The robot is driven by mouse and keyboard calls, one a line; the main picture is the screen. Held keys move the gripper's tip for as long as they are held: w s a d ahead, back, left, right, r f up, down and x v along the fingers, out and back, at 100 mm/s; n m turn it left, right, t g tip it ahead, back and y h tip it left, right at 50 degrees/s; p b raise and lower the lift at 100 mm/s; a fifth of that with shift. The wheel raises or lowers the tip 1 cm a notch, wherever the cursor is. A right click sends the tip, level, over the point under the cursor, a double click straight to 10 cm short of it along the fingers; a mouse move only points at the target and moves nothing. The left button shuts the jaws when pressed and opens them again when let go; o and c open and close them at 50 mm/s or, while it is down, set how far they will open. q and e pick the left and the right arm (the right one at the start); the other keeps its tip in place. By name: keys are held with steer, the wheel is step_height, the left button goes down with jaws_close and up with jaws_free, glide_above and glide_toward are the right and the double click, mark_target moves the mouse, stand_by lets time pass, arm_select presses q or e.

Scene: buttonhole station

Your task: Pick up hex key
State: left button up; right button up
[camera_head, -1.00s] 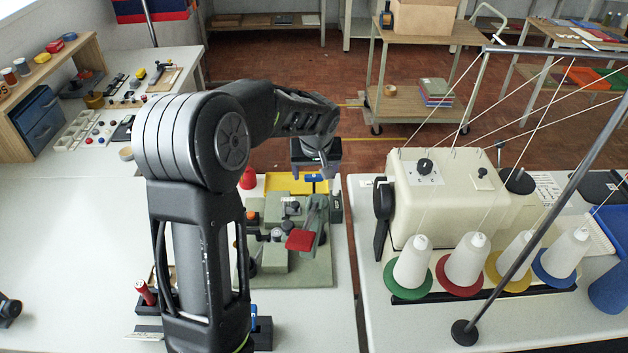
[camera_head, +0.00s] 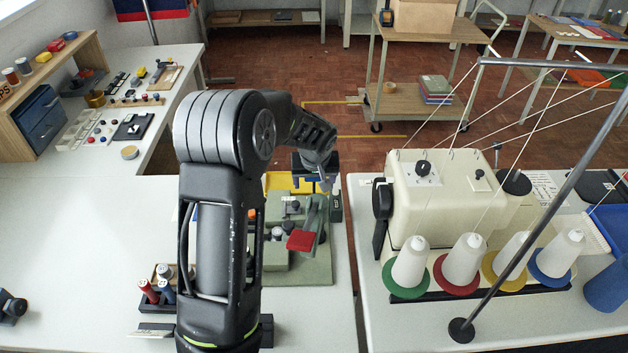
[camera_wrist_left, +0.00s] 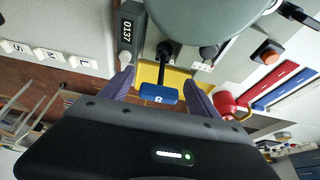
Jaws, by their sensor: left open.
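The hex key (camera_wrist_left: 158,94) shows in the left wrist view as a blue block marked 8, with a dark stem (camera_wrist_left: 162,60) running away from it. My left gripper (camera_wrist_left: 159,80) is open, with one finger on each side of the blue block. I see no clear contact between fingers and block. In the head view my left gripper (camera_head: 322,182) is over the back of the green machine plate, beside the yellow tray (camera_head: 278,181). The hex key is hard to make out there behind the gripper. My right gripper is not in view.
A grey-green machine with a red pad (camera_head: 301,241) stands just in front of the gripper. A dark block marked 0137 (camera_wrist_left: 130,30) is close to the left finger. The cream sewing machine (camera_head: 440,190) and thread cones are to the right. The left tabletop (camera_head: 90,240) is mostly clear.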

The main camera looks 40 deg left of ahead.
arm_select(q)
steer(key=shift+c, duration=0.5)
jaws_close()
stand_by(0.4)
step_height(320, 180, up, 10)
steer(key=shift+b, duration=0.9)
steer(key=shift+r, duration=0.1)
step_height(320, 180, up, 5)
steer(key=p, duration=0.3)
stand_by(0.4)
